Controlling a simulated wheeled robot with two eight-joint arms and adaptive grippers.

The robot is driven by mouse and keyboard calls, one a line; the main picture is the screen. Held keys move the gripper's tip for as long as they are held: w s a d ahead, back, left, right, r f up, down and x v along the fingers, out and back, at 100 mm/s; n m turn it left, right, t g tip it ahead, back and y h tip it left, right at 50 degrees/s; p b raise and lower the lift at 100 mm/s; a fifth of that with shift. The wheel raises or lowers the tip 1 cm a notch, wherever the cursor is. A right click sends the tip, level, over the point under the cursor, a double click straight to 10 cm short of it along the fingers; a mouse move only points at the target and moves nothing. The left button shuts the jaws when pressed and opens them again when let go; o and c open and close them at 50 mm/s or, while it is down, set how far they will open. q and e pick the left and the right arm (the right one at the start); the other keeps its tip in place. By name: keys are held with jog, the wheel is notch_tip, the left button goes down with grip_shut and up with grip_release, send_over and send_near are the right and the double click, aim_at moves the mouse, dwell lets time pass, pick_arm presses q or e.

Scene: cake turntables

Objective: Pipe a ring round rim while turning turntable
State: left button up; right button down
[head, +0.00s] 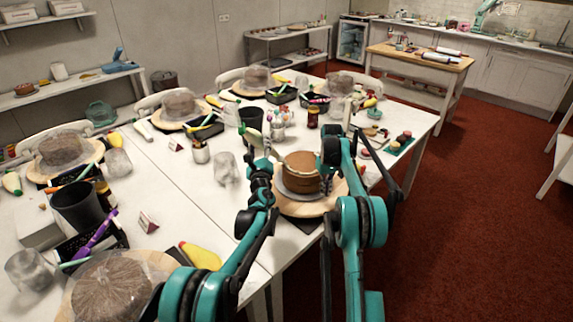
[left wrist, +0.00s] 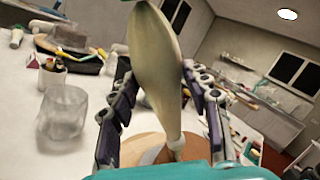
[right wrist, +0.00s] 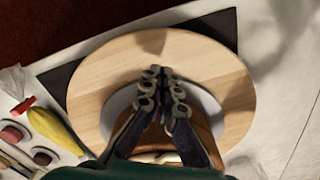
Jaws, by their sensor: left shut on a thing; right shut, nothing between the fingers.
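A brown cake (head: 301,168) stands on a grey plate on the round wooden turntable (head: 290,207) at the table's near right corner. My left gripper (head: 270,150) is shut on a pale piping bag (left wrist: 155,50), at the cake's left side. The bag's narrow end (left wrist: 176,142) points down between the fingers; what it touches is hidden. My right gripper (head: 326,182) is shut and empty at the right side of the cake. In the right wrist view its fingertips (right wrist: 163,72) lie over the turntable disc (right wrist: 100,85) and hide much of the cake.
A clear glass (head: 224,168), a black cup (head: 251,118) and a dark jar (head: 313,117) stand left of and behind the cake. A tray of small cakes (head: 399,144) lies to the right. Several other covered turntables fill the long white table. Red floor lies past the right edge.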

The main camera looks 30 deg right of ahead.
send_near(311, 211)
jog(key=w+a+f, duration=0.1)
jog(key=a+f, duration=0.2)
jog(key=shift+w+a, duration=0.1)
jog(key=shift+w, duration=0.3)
jog(key=shift+a, duration=0.3)
jog(key=shift+f, duration=1.85)
jog(key=shift+f, duration=0.3)
pick_arm(q)
jog(key=c, duration=0.5)
pick_arm(e)
jog(key=shift+s+d, duration=0.3)
jog(key=shift+d, duration=0.3)
jog(key=shift+s+d, duration=0.35)
jog(key=shift+d, duration=0.3)
jog(key=shift+s+d, duration=0.3)
jog(key=shift+d, duration=0.3)
